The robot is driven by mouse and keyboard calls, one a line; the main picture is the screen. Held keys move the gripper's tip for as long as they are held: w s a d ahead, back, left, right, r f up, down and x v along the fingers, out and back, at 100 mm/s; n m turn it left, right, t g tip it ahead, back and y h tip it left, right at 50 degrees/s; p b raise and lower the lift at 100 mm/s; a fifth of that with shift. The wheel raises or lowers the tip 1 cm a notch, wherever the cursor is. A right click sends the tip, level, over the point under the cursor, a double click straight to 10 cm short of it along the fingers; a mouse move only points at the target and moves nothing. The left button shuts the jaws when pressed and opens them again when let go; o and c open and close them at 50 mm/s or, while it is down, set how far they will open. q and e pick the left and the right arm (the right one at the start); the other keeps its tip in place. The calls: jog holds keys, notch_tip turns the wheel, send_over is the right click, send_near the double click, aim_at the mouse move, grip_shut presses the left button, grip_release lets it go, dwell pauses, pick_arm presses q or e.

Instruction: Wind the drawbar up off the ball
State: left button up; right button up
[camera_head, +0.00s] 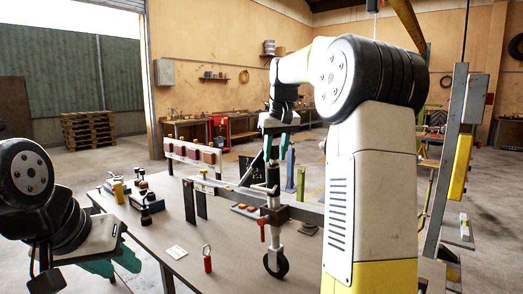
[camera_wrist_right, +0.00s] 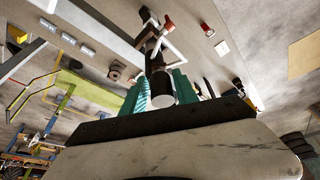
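The grey drawbar (camera_head: 235,188) runs above the table in the head view. A jockey wheel post (camera_head: 274,237) stands upright at it, with a black wheel (camera_head: 276,265) below and a red clamp lever (camera_head: 262,226) beside it. My right gripper (camera_head: 277,150) is over the post's upper end from above. In the right wrist view its teal fingers (camera_wrist_right: 161,88) lie on both sides of a dark cylinder with a white end (camera_wrist_right: 160,97), with no clear gap. My left gripper (camera_head: 115,264) is low at the left, fingers apart and empty. I cannot make out the ball.
The grey table (camera_head: 160,225) carries a red bottle-like item (camera_head: 207,260), a white card (camera_head: 176,252) and dark fittings (camera_head: 147,205). A trailer light board (camera_head: 193,153) stands behind. Pallets (camera_head: 88,130) are far left. A grey post (camera_head: 447,160) rises at right.

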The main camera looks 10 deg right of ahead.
jog(key=shift+o, duration=0.7)
jog(key=shift+r, duration=0.2)
jog(key=shift+r, duration=0.3)
jog(key=shift+v, duration=3.6)
